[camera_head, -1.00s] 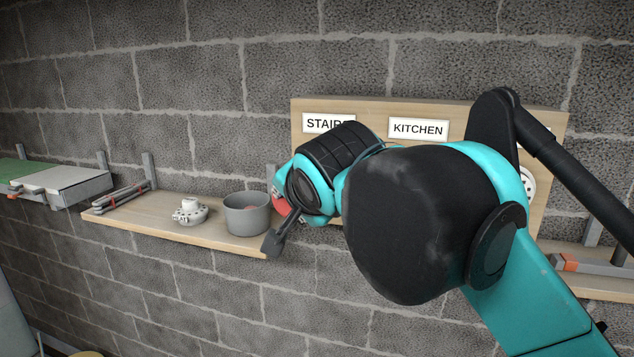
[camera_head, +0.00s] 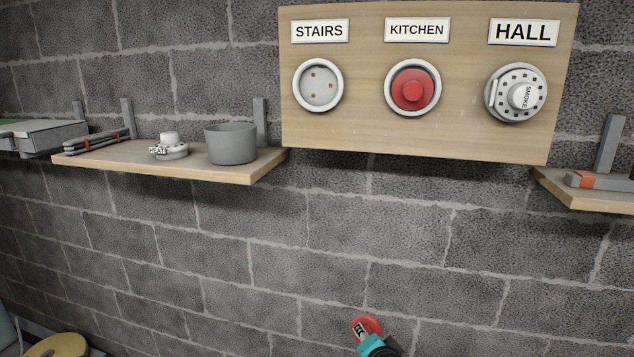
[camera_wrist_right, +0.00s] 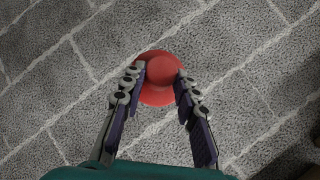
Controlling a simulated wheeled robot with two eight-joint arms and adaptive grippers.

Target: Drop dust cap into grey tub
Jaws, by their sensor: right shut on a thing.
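The grey tub (camera_head: 231,144) stands upright on the right part of the left wooden shelf. Its inside is hidden at this angle. A red dust cap (camera_head: 370,323) is at the bottom of the head view, low in front of the wall and well below the tub. My right gripper (camera_head: 363,331) is shut on it. In the right wrist view the dust cap (camera_wrist_right: 159,84) sits between the two fingers of the gripper (camera_wrist_right: 160,73). Another red dust cap (camera_head: 412,91) sits on the KITCHEN base. My left gripper is not in view.
A white HEAT detector (camera_head: 170,147) lies left of the tub on the shelf (camera_head: 205,172). The board (camera_head: 300,140) also carries a bare STAIRS base (camera_head: 318,86) and a SMOKE detector (camera_head: 520,93) under HALL. A right shelf (camera_head: 600,196) holds a grey and orange item.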

